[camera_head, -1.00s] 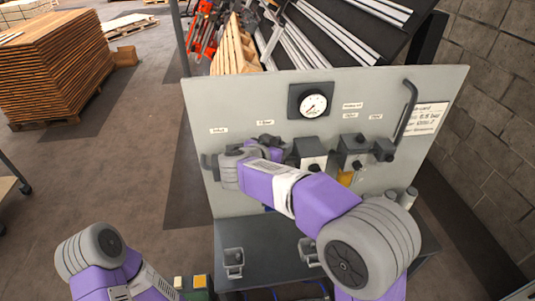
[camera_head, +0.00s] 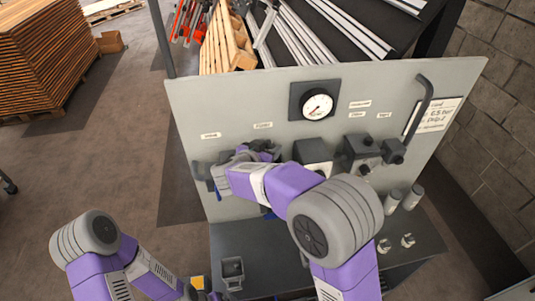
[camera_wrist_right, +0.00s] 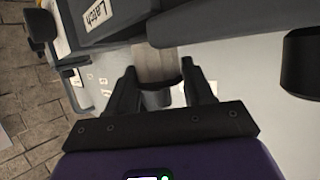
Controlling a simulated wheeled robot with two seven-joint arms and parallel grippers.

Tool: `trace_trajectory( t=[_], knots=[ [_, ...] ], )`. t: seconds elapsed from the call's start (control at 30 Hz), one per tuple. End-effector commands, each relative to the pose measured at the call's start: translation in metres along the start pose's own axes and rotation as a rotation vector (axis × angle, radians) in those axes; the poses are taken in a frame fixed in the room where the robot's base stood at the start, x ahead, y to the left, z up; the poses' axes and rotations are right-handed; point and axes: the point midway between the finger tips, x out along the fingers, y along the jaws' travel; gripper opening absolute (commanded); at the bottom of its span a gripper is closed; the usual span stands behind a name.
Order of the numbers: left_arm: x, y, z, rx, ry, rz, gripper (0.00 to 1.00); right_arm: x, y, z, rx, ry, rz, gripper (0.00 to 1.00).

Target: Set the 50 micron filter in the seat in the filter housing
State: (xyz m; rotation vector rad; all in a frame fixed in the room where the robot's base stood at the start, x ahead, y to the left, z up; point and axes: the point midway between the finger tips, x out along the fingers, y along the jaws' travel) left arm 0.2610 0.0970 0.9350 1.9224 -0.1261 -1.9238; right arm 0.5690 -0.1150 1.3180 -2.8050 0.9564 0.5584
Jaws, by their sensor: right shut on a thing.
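My right gripper (camera_wrist_right: 163,85) is shut on a pale grey cylindrical piece (camera_wrist_right: 154,62) with a dark curved end, which looks like a filter. No micron marking on it can be read. In the head view the right gripper (camera_head: 248,155) is at the left part of the grey panel, by dark fittings, and its fingers are mostly hidden by my own arm. A dark block labelled "Latch" (camera_wrist_right: 98,18) is close by in the wrist view. I cannot tell whether the held piece is in a seat.
The upright panel (camera_head: 215,105) carries a gauge (camera_head: 317,104), valve-like dark blocks (camera_head: 362,150) and a bent handle (camera_head: 420,105). Two pale cylinders (camera_head: 392,201) stand at its right. A grey holder (camera_head: 232,272) stands on the dark shelf (camera_head: 275,248), whose middle is partly bare.

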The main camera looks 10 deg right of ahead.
Motion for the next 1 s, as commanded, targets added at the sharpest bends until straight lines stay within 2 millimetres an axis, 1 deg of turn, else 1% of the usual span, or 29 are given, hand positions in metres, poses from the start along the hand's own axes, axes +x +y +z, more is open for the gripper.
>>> trace_trajectory(
  t=[0.03,0.13,0.47,0.9,0.93,1.0],
  knots=[
    [0.001,0.000,0.000,0.000,0.000,0.000,1.00,0.004,0.000,0.008,-0.004,0.000,0.001,0.21],
    [0.002,-0.001,0.000,0.000,0.001,0.000,1.00,0.007,0.000,0.016,-0.001,0.001,0.001,0.21],
    [0.001,0.000,0.000,0.000,0.001,0.000,1.00,0.007,0.000,0.017,0.001,0.001,0.001,0.21],
    [0.002,-0.001,0.000,0.000,0.000,0.000,1.00,0.012,0.001,0.030,-0.003,-0.004,0.001,0.21],
    [0.002,-0.001,0.000,0.000,0.000,0.000,1.00,0.012,0.001,0.031,-0.004,-0.005,0.001,0.53],
    [0.002,-0.001,0.000,0.000,0.000,0.000,1.00,0.012,0.001,0.032,-0.005,-0.007,0.002,0.64]
  ],
)
